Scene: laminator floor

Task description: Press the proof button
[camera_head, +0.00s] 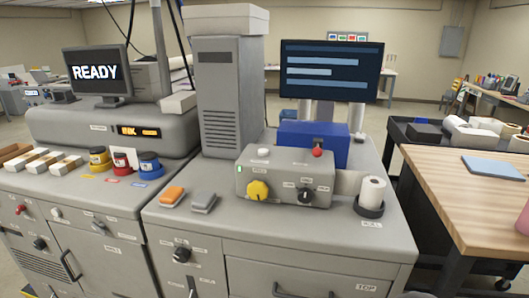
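A grey control box (283,178) stands on the middle machine's top. It carries a white button (264,152), a red button (317,153), a yellow knob (258,190), a dark knob (305,195) and a small green light (240,169). An orange block or pad (172,195) and a grey one (203,201) sit left of the box. The small labels are too small to read, so I cannot tell which control is the proof button. My gripper is not in view.
A left screen (95,74) reads READY. Red, yellow and blue jars (149,164) stand on the left machine. A blue unit (330,132) is behind the box, and a paper roll (372,193) is to its right. A wooden table (460,187) stands at right.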

